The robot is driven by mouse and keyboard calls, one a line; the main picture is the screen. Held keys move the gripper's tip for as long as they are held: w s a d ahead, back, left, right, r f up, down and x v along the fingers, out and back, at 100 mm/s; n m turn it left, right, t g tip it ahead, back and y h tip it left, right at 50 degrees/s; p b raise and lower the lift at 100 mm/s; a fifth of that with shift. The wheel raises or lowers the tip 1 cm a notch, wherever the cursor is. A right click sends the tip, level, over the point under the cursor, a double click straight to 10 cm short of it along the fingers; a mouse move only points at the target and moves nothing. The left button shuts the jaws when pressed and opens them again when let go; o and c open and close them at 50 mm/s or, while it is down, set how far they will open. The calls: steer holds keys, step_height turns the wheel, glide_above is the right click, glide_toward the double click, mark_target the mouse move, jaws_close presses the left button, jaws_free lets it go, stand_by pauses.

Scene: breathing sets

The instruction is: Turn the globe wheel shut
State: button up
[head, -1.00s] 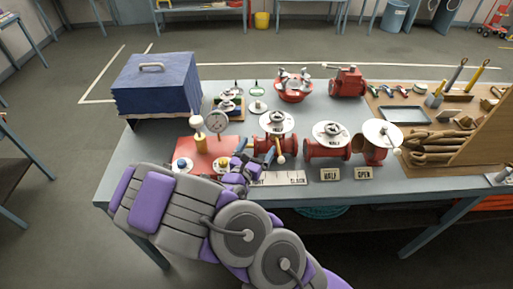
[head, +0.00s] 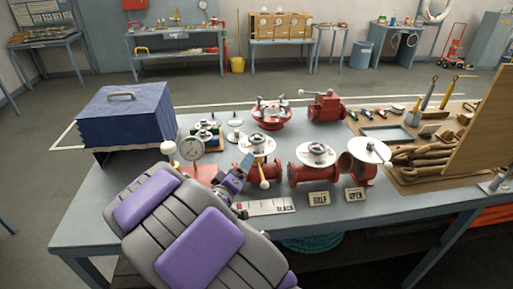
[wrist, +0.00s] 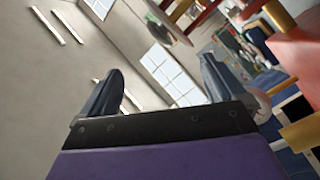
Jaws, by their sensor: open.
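Red valves with pale round discs and handwheels stand in a row on the bench. The middle valve (head: 318,160) stands behind a HALF card, and the right valve (head: 363,158) behind an OPEN card. I cannot tell which one is the globe valve. My gripper (head: 243,172) is at the left valve's lower left side; contact cannot be told. The wrist view shows its two dark fingers (wrist: 160,92) spread with nothing between them. My forearm hides the bench's front left.
A blue box (head: 127,118) stands at the back left. A printed strip (head: 265,207) lies in front of the left valve. More red valves (head: 272,115) stand behind. Tools and a wooden board (head: 475,135) fill the right end.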

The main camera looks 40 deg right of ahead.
steer(key=m+b, duration=0.2)
steer(key=m, duration=0.3)
steer(key=m+b, duration=0.3)
steer(key=m, duration=0.2)
glide_toward(257, 136)
steer(key=x, duration=0.9)
steer(key=shift+d+f, duration=0.1)
steer(key=shift+f, duration=0.15)
steer(key=shift+w+d+r, duration=0.1)
steer(key=shift+w+d, duration=0.3)
steer(key=shift+d, duration=0.05)
steer(key=shift+c, duration=0.2)
steer(key=c, duration=0.9)
